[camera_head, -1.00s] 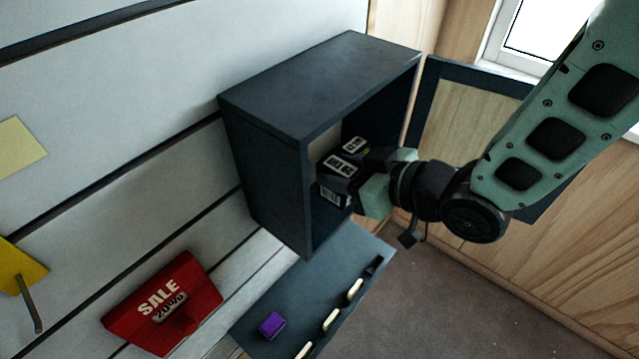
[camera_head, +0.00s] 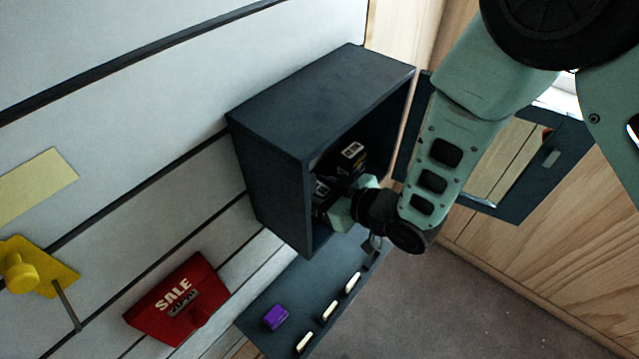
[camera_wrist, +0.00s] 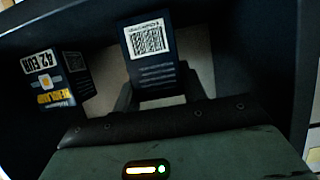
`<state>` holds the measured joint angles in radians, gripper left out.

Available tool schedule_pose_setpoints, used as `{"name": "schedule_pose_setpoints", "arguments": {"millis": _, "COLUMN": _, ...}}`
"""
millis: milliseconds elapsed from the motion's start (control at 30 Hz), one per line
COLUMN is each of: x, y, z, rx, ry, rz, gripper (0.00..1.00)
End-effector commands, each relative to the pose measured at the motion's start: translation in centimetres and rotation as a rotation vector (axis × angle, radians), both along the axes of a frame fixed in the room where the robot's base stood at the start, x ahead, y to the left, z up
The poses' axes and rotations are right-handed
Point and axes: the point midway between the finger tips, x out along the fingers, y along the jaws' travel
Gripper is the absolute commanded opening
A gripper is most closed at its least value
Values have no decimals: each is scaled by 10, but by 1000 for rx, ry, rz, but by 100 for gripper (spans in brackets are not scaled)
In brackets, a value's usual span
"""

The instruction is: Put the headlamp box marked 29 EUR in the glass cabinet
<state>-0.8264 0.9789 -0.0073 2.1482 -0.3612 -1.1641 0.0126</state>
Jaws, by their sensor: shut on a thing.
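The dark glass cabinet (camera_head: 275,100) hangs on the slatted wall, its glass door (camera_head: 570,165) swung open to the right. My gripper (camera_head: 337,200) reaches into its opening. In the wrist view, my gripper (camera_wrist: 160,98) is shut on a dark headlamp box (camera_wrist: 150,52) with a QR code facing the camera; its price is not readable. The held box (camera_head: 320,190) is partly hidden and shadowed in the head view. A second headlamp box, marked 42 EUR (camera_wrist: 50,80), stands inside, left of the held one in the wrist view.
Below the cabinet is a dark shelf (camera_head: 290,290) with a purple item (camera_head: 275,317) and several pale pieces along its edge. A red SALE sign (camera_head: 178,300) and a yellow holder (camera_head: 35,270) are on the wall at left. The floor at right is clear.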

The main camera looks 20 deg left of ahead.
Motion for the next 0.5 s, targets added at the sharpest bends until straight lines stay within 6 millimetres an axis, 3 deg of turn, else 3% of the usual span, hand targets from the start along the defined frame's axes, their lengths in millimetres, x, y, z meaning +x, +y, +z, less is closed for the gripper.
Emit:
{"name": "schedule_pose_setpoints", "arguments": {"millis": 400, "x": 1, "y": 0, "z": -5, "rx": 1, "ry": -1, "rz": -1, "gripper": 16}}
{"name": "schedule_pose_setpoints", "arguments": {"millis": 433, "x": 1, "y": 0, "z": -4, "rx": 0, "ry": 0, "rz": -1, "gripper": 50}}
{"name": "schedule_pose_setpoints", "arguments": {"millis": 500, "x": 1, "y": 0, "z": -4, "rx": 0, "ry": 0, "rz": -1, "gripper": 63}}
